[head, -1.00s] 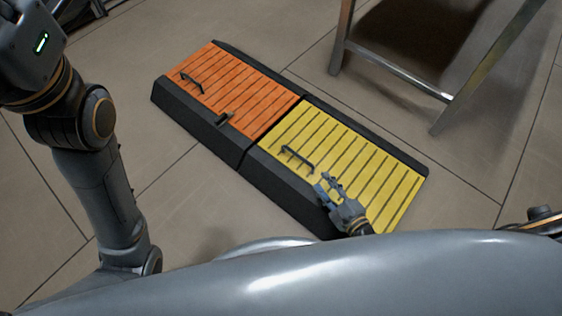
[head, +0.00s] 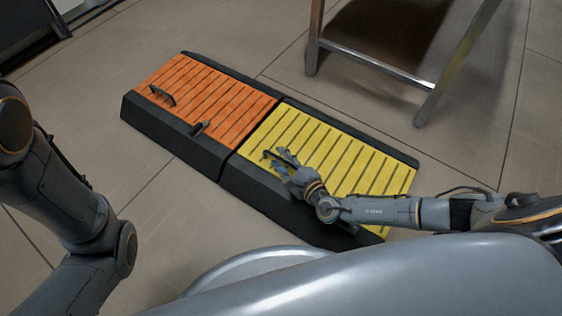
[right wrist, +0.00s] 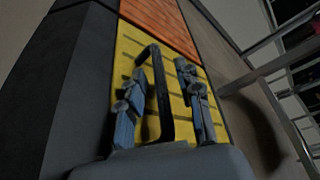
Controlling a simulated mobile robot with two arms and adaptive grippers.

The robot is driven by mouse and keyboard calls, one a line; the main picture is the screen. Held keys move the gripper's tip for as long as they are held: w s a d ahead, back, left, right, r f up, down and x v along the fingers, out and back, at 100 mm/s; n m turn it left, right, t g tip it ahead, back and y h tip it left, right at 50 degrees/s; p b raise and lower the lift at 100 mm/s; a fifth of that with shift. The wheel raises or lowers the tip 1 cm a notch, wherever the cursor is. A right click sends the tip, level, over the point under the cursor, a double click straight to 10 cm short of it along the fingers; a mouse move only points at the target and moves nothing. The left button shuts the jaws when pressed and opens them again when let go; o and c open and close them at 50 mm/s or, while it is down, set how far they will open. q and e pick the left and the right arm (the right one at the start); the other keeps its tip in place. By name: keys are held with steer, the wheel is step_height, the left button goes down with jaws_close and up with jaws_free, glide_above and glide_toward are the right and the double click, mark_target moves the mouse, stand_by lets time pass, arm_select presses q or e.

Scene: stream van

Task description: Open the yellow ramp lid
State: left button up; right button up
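The yellow ramp lid (head: 345,152) lies flat and closed in the right half of a black ramp frame (head: 262,194). Its black loop handle (right wrist: 163,95) stands near the lid's left end in the head view. My right gripper (head: 276,158) is at this handle, partly covering it. In the right wrist view, its two fingers (right wrist: 160,75) are spread apart, with the handle showing between them. Whether either finger touches the handle, I cannot tell. My left arm shows at the left of the head view, but its gripper is not visible.
An orange lid (head: 215,97) with its own black handle (head: 162,96) fills the other half of the ramp. A metal-framed stand (head: 375,62) stands behind the yellow lid. Tiled floor (head: 165,195) is clear in front of the ramp.

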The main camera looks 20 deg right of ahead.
steer(key=shift+w, duration=0.1)
jaws_close()
steer(key=shift+a, duration=0.1)
